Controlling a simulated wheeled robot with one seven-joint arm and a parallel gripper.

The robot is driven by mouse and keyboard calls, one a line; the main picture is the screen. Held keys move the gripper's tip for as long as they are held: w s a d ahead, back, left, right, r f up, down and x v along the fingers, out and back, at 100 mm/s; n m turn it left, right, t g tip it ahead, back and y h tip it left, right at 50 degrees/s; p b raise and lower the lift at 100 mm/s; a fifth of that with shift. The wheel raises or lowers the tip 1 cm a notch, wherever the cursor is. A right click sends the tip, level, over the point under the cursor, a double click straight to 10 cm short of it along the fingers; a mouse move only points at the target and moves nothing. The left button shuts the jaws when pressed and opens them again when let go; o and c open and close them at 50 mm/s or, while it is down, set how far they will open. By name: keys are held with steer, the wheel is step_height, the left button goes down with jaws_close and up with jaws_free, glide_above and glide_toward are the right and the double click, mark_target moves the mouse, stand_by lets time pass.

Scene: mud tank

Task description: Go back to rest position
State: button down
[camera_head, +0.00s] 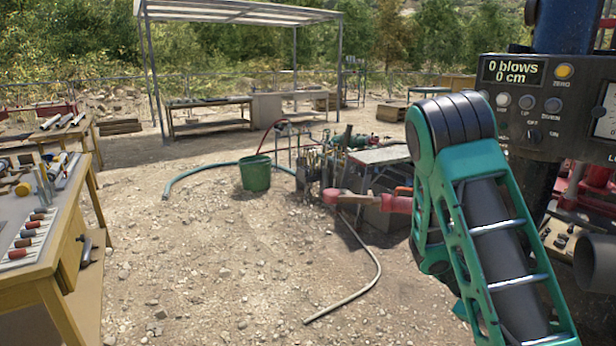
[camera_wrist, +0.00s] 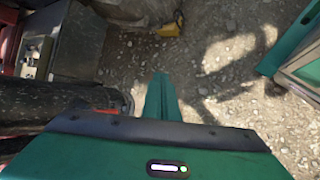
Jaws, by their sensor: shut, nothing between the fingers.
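My gripper (camera_wrist: 161,92) shows in the wrist view as green fingers held together, with nothing between them. It points down over gravel ground and appears clear of it. In the head view my green and black arm stands folded at the right, in front of the control panel. My fingertips are hidden or cannot be made out there.
A control panel (camera_head: 513,103) reading "0 blows 0 cm" is close on my right. A wooden workbench (camera_head: 62,262) with tools is at left. A green bucket (camera_head: 256,174), a hose (camera_head: 362,283) and a cluttered stand lie ahead. The gravel between is open.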

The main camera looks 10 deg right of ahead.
steer(key=s+a+r+m+t+y, duration=0.1)
steer(key=s+a+r+m+y, duration=0.3)
steer(key=s+a+r, duration=0.4)
steer(key=s+a+r+m+t+y, duration=0.1)
steer(key=s+a+r+m+y, duration=0.3)
steer(key=s+a+r+m, duration=0.3)
steer(key=s+a+r, duration=0.1)
steer(key=s+r, duration=0.4)
steer(key=s, duration=0.2)
steer(key=shift+s+y, duration=0.3)
steer(key=shift+s, duration=0.1)
steer(key=shift+r, duration=0.1)
